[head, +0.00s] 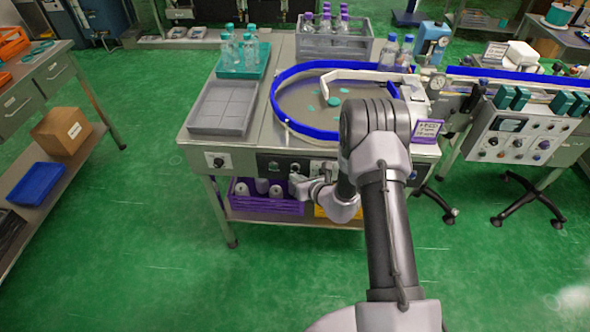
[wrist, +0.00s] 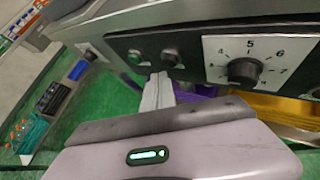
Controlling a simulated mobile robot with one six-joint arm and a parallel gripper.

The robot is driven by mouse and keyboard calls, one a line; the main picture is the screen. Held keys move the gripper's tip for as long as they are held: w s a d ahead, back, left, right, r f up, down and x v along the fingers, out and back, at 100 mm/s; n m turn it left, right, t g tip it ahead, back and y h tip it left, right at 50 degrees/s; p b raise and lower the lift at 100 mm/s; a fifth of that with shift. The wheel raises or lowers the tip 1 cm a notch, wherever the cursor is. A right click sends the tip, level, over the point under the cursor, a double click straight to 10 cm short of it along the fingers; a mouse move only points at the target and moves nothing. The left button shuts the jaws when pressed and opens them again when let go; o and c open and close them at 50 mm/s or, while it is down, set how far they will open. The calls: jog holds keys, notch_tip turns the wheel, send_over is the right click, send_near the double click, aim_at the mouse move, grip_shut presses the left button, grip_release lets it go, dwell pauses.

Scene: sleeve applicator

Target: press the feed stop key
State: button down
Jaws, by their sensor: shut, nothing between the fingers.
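A black control panel (wrist: 205,62) on the front edge of the machine table carries two round keys and a dial. The left key (wrist: 134,57) looks greenish and the right key (wrist: 170,57) looks dark. I cannot read labels, so I cannot tell which is the feed stop key. My gripper (wrist: 160,80) is shut and empty. Its fingertips point at the panel and show just below the right key; I cannot tell whether they touch. In the head view my gripper (head: 299,182) is in front of the panel (head: 284,164), partly covering it.
A numbered dial (wrist: 244,70) sits right of the keys, and another knob (head: 217,161) is at the table's left front. A purple crate (head: 262,203) stands on the shelf below. A grey tray (head: 224,107) and a blue-rimmed turntable (head: 277,103) are on top. Green floor is clear in front.

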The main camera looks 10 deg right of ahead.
jog(key=shift+w, duration=0.15)
jog(key=shift+w+d, duration=0.15)
jog(key=shift+w, duration=0.1)
jog(key=shift+w+d, duration=0.1)
jog(key=shift+w, duration=0.3)
dwell(1.0)
jog(key=shift+s+a, duration=0.25)
jog(key=shift+s, duration=0.55)
jog(key=s, duration=0.1)
jog(key=s+a, duration=0.1)
jog(key=s, duration=0.2)
jog(key=shift+s+a, duration=0.25)
jog(key=shift+s, duration=0.1)
dwell(0.5)
